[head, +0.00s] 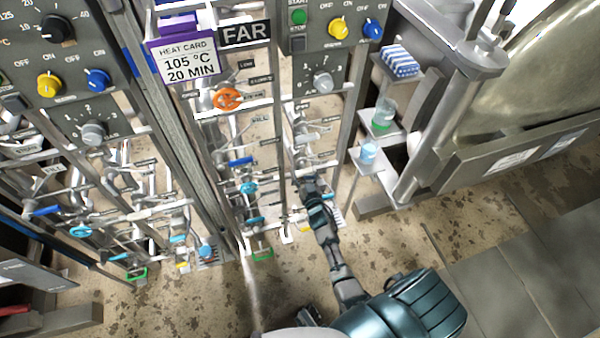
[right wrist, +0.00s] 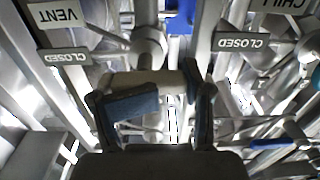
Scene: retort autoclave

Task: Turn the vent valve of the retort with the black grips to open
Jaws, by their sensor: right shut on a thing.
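My right gripper (head: 308,184) is at the lower right of the far pipe panel. In the right wrist view, the right gripper (right wrist: 152,105) is shut on a pale valve handle (right wrist: 150,82), with one finger on each side. A VENT plate (right wrist: 58,15) and a CLOSED plate (right wrist: 63,57) are to the left of this handle. In the head view the gripper hides most of the handle. I cannot make out black grips on it. My left gripper is not in view.
An orange handwheel (head: 227,98), blue handles and pipes crowd the panel left of my right gripper. A heat card (head: 188,60) and a FAR sign (head: 244,34) hang above. Small shelves with a green-based cup (head: 384,114) stand to the right. The floor at lower right is clear.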

